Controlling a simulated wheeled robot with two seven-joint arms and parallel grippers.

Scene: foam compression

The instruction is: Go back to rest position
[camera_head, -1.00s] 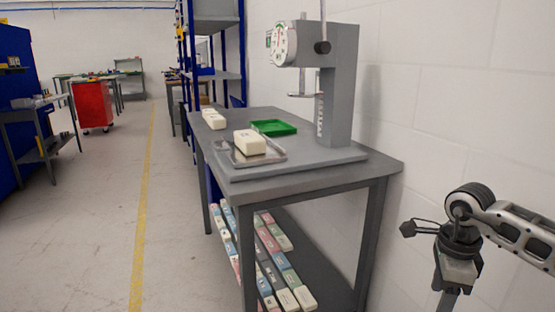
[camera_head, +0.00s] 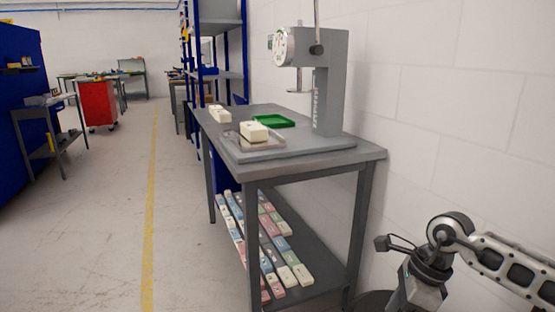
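My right arm comes in at the lower right, in front of the white wall. Its gripper fingers are out of the frame or hidden below the bottom edge. My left arm and gripper are not in view. The grey compression machine (camera_head: 329,85) with its round dial stands on the grey table (camera_head: 300,168), apart from my arm. A white foam block (camera_head: 254,132) rests on the metal tray (camera_head: 272,144) at the front of the machine's base. A green tray (camera_head: 274,120) lies behind it, and more white blocks (camera_head: 219,114) lie at the table's left edge.
Several coloured blocks (camera_head: 280,243) lie in rows on the table's lower shelf. The white wall (camera_head: 450,120) is close on the right. The floor (camera_head: 100,230) with its yellow line (camera_head: 150,200) is clear on the left. A red cabinet (camera_head: 98,103) stands farther back.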

